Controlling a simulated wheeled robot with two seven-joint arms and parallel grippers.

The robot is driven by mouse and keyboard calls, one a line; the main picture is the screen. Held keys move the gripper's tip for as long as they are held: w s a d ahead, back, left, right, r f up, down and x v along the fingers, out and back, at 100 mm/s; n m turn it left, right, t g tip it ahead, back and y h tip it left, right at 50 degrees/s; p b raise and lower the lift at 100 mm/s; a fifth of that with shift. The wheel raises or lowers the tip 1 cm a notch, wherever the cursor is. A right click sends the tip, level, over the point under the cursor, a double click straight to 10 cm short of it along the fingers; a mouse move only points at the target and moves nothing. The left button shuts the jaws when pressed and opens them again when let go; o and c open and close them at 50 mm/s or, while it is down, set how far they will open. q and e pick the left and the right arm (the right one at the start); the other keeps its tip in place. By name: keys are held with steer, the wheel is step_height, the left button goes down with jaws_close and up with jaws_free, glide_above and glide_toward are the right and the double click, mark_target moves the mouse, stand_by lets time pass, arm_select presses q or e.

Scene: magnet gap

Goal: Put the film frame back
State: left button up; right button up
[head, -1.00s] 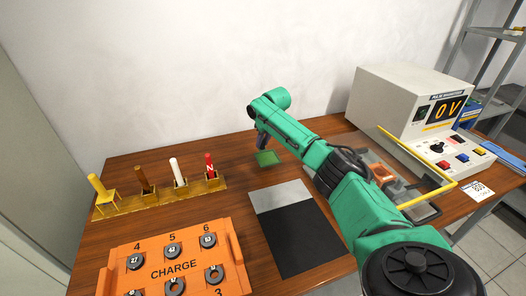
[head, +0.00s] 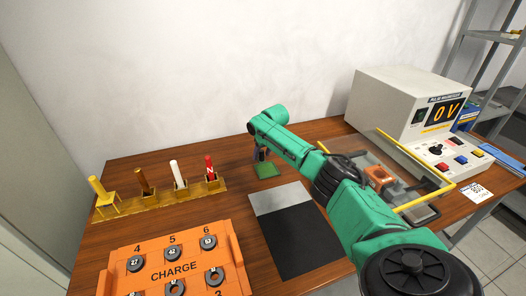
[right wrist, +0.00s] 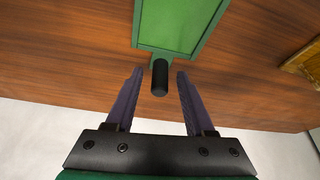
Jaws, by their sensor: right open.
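The film frame (head: 267,170) is a flat green piece with a short black handle. It appears to lie on the wooden table, behind the grey and black mat (head: 285,240). In the right wrist view its green panel (right wrist: 178,25) is at the top and its handle (right wrist: 159,80) points toward my gripper. My right gripper (head: 262,155) is at the film frame. In the right wrist view my right gripper (right wrist: 158,74) is open, one finger on each side of the handle with gaps between. My left gripper is out of view.
A wooden rack (head: 160,197) with several upright rods stands at the left. An orange CHARGE tray (head: 200,247) is in front. Under my right arm's far side is a device with a yellow bar (head: 415,160). A white meter box (head: 385,105) reads 0 V.

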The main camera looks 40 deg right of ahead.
mark_target(268, 168)
steer(key=v, duration=1.2)
steer(key=shift+r, duration=0.1)
